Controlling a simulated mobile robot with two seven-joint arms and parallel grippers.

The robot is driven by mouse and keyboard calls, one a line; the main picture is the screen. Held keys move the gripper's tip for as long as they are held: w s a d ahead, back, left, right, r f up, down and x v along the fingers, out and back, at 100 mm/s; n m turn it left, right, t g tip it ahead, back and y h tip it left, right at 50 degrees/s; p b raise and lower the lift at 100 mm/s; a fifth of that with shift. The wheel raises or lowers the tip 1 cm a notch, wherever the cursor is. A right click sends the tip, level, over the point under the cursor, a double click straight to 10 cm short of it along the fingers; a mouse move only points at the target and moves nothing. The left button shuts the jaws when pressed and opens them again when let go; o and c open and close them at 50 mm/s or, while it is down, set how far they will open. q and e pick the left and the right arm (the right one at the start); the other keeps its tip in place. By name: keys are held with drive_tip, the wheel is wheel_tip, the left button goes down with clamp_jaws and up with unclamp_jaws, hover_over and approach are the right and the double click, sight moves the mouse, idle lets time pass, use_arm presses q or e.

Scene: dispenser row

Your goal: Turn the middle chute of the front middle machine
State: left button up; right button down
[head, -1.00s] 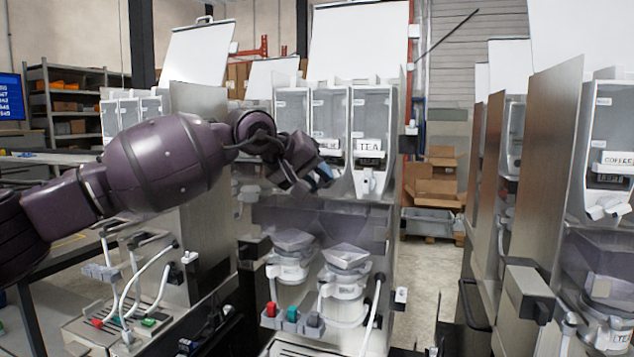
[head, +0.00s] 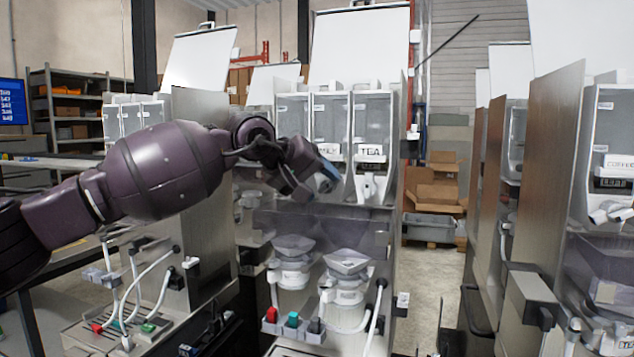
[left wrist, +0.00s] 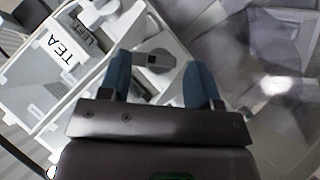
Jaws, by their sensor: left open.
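The front middle machine (head: 390,240) has three tall clear canisters side by side. The right one has a TEA label (head: 370,149); the middle canister (head: 330,118) has a label partly hidden by my arm. My left gripper (head: 326,180) is in front of the lower part of the middle canister and hides its chute in the head view. In the left wrist view my left gripper (left wrist: 158,76) is open, its blue fingertips on either side of a pale chute (left wrist: 155,58). I cannot tell whether they touch it. My right gripper is not in view.
Another machine (head: 605,130) stands at the right and one (head: 130,125) at the left. Cardboard boxes (head: 435,185) lie behind the open aisle.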

use_arm(q)
drive_tip(key=shift+s+a+r, duration=0.2)
drive_tip(key=shift+a+r, duration=0.1)
drive_tip(key=v, duration=1)
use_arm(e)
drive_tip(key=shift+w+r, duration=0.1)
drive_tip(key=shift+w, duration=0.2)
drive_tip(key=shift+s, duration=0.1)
